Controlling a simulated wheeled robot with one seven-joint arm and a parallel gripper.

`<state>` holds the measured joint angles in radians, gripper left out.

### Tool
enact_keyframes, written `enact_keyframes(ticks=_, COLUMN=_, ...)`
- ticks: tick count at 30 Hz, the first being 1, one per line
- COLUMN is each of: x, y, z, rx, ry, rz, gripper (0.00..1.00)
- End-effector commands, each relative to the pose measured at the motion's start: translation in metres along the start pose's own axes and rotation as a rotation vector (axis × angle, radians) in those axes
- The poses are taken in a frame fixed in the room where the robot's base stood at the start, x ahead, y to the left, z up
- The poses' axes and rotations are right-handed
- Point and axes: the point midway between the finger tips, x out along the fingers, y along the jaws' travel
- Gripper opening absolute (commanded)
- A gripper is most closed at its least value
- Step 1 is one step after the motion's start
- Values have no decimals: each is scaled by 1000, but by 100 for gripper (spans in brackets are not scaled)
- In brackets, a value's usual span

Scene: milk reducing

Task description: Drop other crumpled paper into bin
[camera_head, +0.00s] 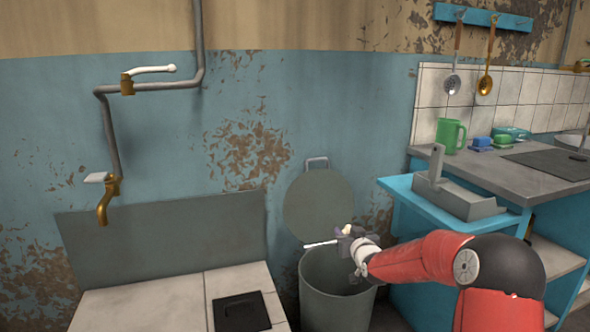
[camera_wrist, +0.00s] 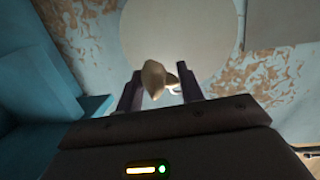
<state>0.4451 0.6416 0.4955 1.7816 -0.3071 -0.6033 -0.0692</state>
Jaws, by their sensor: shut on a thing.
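My gripper (camera_head: 344,238) is above the open mouth of a grey bin (camera_head: 325,300) in the head view. The bin's round lid (camera_head: 318,203) is raised and leans back against the wall. In the wrist view my gripper (camera_wrist: 160,88) is shut on a small beige crumpled paper (camera_wrist: 154,78), held between its two dark fingers. The paper shows only as a small pale bit (camera_head: 347,230) in the head view. The lid (camera_wrist: 180,35) fills the upper middle of the wrist view. The inside bottom of the bin is hidden.
A blue counter unit (camera_head: 400,188) with a grey box-shaped thing (camera_head: 460,198) stands right of the bin. A white tiled top (camera_head: 150,300) with a black square plate (camera_head: 241,312) stands left. Brass taps (camera_head: 108,200) are on the wall.

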Motion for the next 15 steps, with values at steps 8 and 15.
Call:
enact_keyframes(ticks=8, x=5, y=0, z=35, rx=2, ry=-2, rz=0, gripper=17)
enact_keyframes(ticks=15, x=7, y=0, z=44, rx=1, ry=0, rz=0, gripper=17)
